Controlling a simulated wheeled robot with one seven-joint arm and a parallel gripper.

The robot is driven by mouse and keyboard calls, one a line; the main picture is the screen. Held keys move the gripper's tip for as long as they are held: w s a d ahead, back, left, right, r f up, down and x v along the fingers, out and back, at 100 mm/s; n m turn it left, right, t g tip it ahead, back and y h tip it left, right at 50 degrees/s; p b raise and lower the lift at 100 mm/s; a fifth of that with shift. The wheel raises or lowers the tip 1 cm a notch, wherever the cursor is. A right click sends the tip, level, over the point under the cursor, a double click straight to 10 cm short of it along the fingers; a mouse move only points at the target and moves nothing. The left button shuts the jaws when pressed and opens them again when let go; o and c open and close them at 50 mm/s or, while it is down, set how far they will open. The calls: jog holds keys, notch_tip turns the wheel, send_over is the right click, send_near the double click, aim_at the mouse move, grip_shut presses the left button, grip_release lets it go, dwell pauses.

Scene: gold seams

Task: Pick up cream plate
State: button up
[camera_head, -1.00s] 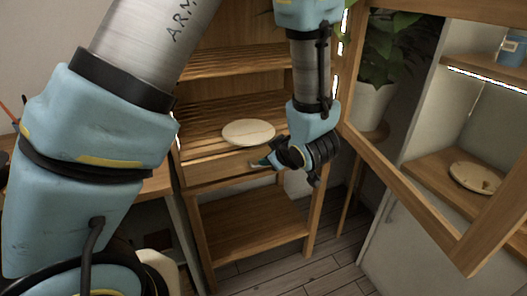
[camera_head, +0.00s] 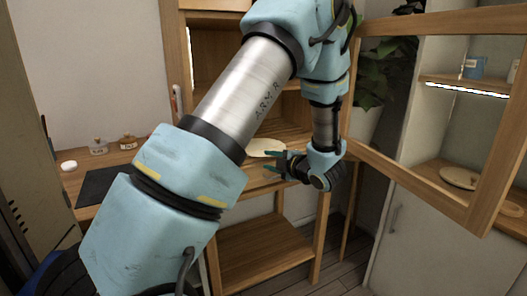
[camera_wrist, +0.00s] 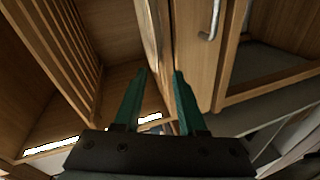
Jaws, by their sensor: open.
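The cream plate (camera_head: 266,147) lies on the shelf of the open wooden cabinet in the head view. My arm hides its left part. My gripper (camera_head: 268,165) is open at the plate's near right side, its fingers pointing left toward the cabinet. In the wrist view the two teal fingers (camera_wrist: 160,78) are spread apart with nothing clearly held between them. A narrow pale edge (camera_wrist: 151,38) runs just beyond the fingertips; it may be the plate seen edge-on, but I cannot tell for sure.
An open framed door (camera_head: 410,180) stands right of the cabinet. A potted plant (camera_head: 368,118) is behind it. A drawer handle (camera_wrist: 211,22) shows close by in the wrist view.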

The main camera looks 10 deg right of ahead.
jog(key=p+x, duration=0.1)
jog(key=x, duration=0.2)
jog(key=p+x, duration=0.1)
jog(key=x, duration=0.2)
jog(key=shift+s+a+r, duration=0.1)
jog(key=shift+a+r, duration=0.1)
jog(key=shift+a, duration=0.05)
grip_shut()
dwell(1.2)
